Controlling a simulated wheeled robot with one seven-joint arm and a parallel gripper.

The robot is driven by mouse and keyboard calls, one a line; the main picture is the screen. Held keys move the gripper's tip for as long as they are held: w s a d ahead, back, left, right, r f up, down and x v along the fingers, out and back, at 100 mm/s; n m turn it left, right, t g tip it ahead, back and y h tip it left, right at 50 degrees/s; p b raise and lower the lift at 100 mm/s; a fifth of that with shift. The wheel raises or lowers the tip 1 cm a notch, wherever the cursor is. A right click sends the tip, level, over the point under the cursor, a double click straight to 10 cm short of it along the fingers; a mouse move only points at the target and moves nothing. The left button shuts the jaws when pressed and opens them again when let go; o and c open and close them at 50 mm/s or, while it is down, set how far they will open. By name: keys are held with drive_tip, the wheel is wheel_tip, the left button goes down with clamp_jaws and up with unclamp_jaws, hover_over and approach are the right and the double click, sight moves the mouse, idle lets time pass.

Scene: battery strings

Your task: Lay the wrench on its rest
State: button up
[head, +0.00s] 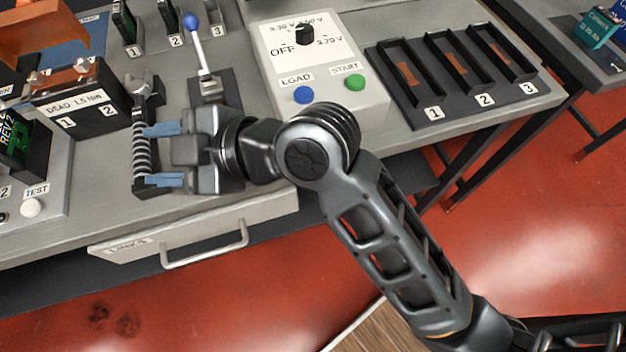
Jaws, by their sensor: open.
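The wrench (141,148) has a silver open-jawed head and a dark ribbed handle. It is at the left of the bench, with its head toward the back and its handle toward the front edge. A dark flat piece (165,190), which may be its rest, shows at the handle's front end. My gripper (153,156) is open, its two blue-tipped fingers apart and pointing left at the handle. The fingertips are close beside the handle; I cannot tell whether they touch it. My gripper hides part of the bench right of the wrench.
Left of the wrench stands a black two-slot holder (85,105). Behind my gripper is a blue-knobbed lever (199,45). A white tester box (318,65) and a black three-slot tray (455,75) stand to the right. A drawer with a handle (205,250) is below the bench front.

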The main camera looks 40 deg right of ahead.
drive_tip(key=s+d+f+m+t+h, duration=0.2)
drive_tip(key=s+d+f+m+h, duration=0.1)
drive_tip(key=s+d+f+m, duration=0.25)
drive_tip(key=s+d+f+m+t+h, duration=0.1)
drive_tip(key=s+d+f+m+h, duration=0.1)
drive_tip(key=s+d+m+h, duration=0.5)
drive_tip(key=s+d+r+m, duration=0.1)
drive_tip(key=s+d, duration=0.3)
drive_tip(key=s, duration=0.5)
drive_tip(key=s+d+r+m+t, duration=0.1)
drive_tip(key=s+d+r, duration=0.2)
drive_tip(key=s, duration=0.6)
drive_tip(key=shift+s+d+r, duration=0.2)
drive_tip(key=shift+d+r, duration=0.2)
drive_tip(key=shift+d, duration=0.15)
